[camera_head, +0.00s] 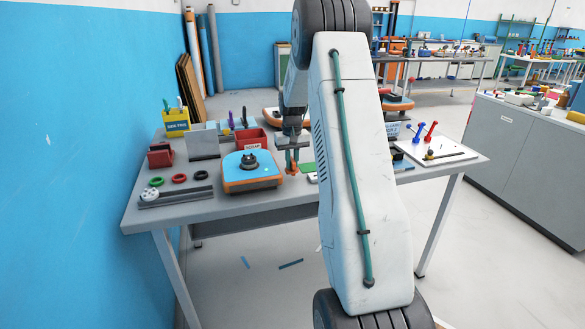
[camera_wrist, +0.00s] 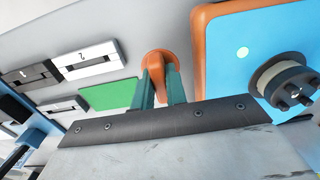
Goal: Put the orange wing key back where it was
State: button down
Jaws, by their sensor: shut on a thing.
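My gripper (camera_head: 292,160) is over the middle of the grey table (camera_head: 220,212). Its two teal fingers (camera_wrist: 161,88) are shut on the orange wing key (camera_wrist: 158,62), which shows as a rounded orange piece at the fingertips. In the head view the wing key (camera_head: 292,170) is a small orange shape just below the fingers. I cannot tell whether it touches the table. A blue board with an orange rim (camera_head: 235,178) and a dark round valve lies just left of the gripper; it is on the right in the wrist view (camera_wrist: 230,60).
A green patch (camera_wrist: 110,94) and grey-and-white slotted blocks (camera_wrist: 88,60) lie left of the key in the wrist view. A red bin (camera_head: 252,141), a yellow holder (camera_head: 176,124) and coloured rings (camera_head: 179,178) stand left. A white panel (camera_head: 432,152) is right. My arm hides the table's centre-right.

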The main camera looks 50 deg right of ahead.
jog(key=shift+f, duration=1.3)
jog(key=shift+f, duration=0.1)
jog(key=c, duration=1.4)
grip_release()
